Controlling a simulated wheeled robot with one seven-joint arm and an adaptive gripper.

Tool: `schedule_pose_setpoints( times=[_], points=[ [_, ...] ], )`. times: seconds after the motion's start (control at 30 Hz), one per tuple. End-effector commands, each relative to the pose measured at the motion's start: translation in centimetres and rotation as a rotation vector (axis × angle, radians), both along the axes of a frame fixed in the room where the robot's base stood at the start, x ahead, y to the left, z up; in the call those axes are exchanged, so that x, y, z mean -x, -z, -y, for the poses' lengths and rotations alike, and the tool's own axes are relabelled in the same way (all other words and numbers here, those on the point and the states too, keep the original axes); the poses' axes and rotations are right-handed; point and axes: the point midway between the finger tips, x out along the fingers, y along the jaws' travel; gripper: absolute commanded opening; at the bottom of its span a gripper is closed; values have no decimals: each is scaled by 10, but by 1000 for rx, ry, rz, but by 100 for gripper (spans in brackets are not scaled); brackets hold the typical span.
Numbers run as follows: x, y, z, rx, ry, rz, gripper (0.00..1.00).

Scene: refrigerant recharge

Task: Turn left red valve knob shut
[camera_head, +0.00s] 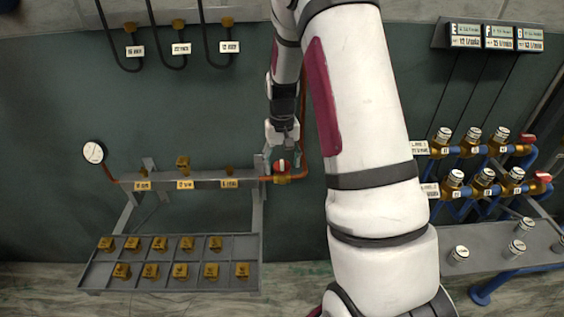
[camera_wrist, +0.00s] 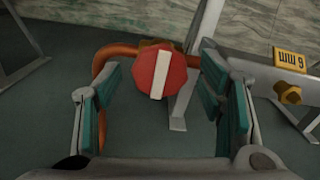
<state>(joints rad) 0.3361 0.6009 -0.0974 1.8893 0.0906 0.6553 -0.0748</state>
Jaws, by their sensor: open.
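The left red valve knob (camera_wrist: 161,74) is a red faceted knob with a white bar across its face. In the wrist view it sits between and just beyond my gripper's open fingers, touching neither as far as I can see. The white bar stands nearly upright in that view. In the head view the knob (camera_head: 281,166) is on the copper pipe at the right end of the grey manifold. My gripper (camera_head: 282,148) is just above it there, partly hiding it. In the wrist view my gripper (camera_wrist: 160,100) is open and empty, with green pads on both fingers.
The grey manifold (camera_head: 205,180) carries brass fittings and a round gauge (camera_head: 93,152). Below is a tray (camera_head: 170,285) of brass pieces. Copper pipe (camera_wrist: 108,58) bends close beside the left finger. Blue pipework with another red handle (camera_head: 527,139) stands at right.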

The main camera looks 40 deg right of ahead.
Motion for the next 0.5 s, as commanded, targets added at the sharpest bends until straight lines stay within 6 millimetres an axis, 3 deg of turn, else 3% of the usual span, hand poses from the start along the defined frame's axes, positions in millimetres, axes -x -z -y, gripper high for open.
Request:
schedule_pose_setpoints(
  times=[0.23, 0.5],
  points=[
    [-1, -17, 0, 2, -1, 4, 62],
    [-1, -70, 1, 2, 1, 5, 62]
  ],
)
